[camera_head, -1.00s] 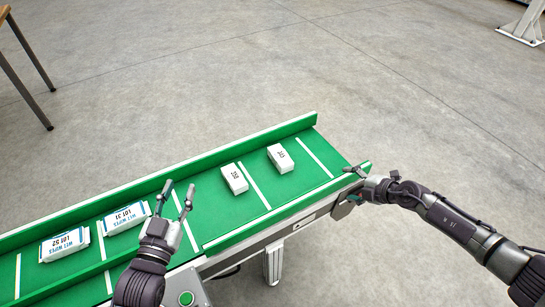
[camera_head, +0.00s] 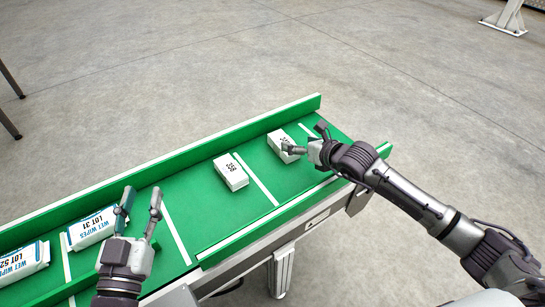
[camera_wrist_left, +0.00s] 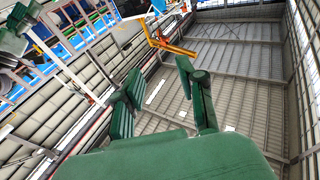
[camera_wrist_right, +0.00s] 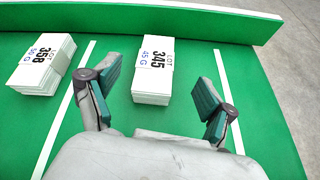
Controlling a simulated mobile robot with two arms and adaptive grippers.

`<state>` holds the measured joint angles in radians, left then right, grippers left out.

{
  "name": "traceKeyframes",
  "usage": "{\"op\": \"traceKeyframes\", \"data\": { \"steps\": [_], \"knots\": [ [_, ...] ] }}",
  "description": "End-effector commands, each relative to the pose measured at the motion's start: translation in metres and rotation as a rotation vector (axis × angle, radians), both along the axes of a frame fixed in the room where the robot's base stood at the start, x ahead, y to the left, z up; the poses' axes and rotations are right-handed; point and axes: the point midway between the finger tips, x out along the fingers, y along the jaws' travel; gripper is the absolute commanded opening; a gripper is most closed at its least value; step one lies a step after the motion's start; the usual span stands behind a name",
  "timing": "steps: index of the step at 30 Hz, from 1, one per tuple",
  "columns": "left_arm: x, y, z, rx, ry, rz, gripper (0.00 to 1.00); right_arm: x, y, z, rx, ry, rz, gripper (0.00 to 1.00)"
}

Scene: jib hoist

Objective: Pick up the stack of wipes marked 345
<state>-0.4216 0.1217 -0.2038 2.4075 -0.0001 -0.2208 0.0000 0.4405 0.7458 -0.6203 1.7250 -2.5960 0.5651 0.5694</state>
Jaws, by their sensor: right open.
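The stack of wipes marked 345 (camera_wrist_right: 152,72) is white with a printed band and lies on the green conveyor belt. In the right wrist view it sits between and just beyond the fingertips of my right gripper (camera_wrist_right: 160,95), which is open and empty. In the head view my right gripper (camera_head: 303,149) partly covers that stack (camera_head: 279,142). A similar stack marked 358 (camera_wrist_right: 42,64) lies to its left, also seen in the head view (camera_head: 230,172). My left gripper (camera_head: 140,202) is open and empty above the belt's left part.
Wet wipes packs marked LOT 31 (camera_head: 91,228) and LOT 52 (camera_head: 22,262) lie further left on the belt. A raised green side rail (camera_wrist_right: 140,17) runs behind the stacks. White lines cross the belt (camera_head: 190,205). The floor (camera_head: 150,80) beyond is clear.

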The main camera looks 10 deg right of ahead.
Motion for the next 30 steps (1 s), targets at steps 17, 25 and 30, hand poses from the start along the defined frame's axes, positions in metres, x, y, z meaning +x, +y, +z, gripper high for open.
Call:
{"op": "traceKeyframes", "data": {
  "steps": [17, 25, 30],
  "knots": [
    [-0.015, -0.007, 0.002, -0.058, -0.119, -0.018, 0.4, 0.025, 0.012, -0.028, -0.186, -0.122, 0.014, 0.83],
    [-0.029, -0.008, 0.035, -0.115, -0.327, -0.032, 0.4, 0.054, 0.021, -0.044, -0.185, -0.123, 0.013, 0.83],
    [-0.033, -0.008, 0.041, -0.126, -0.366, -0.035, 0.4, 0.062, 0.024, -0.048, -0.185, -0.12, 0.014, 0.83]
  ]
}}
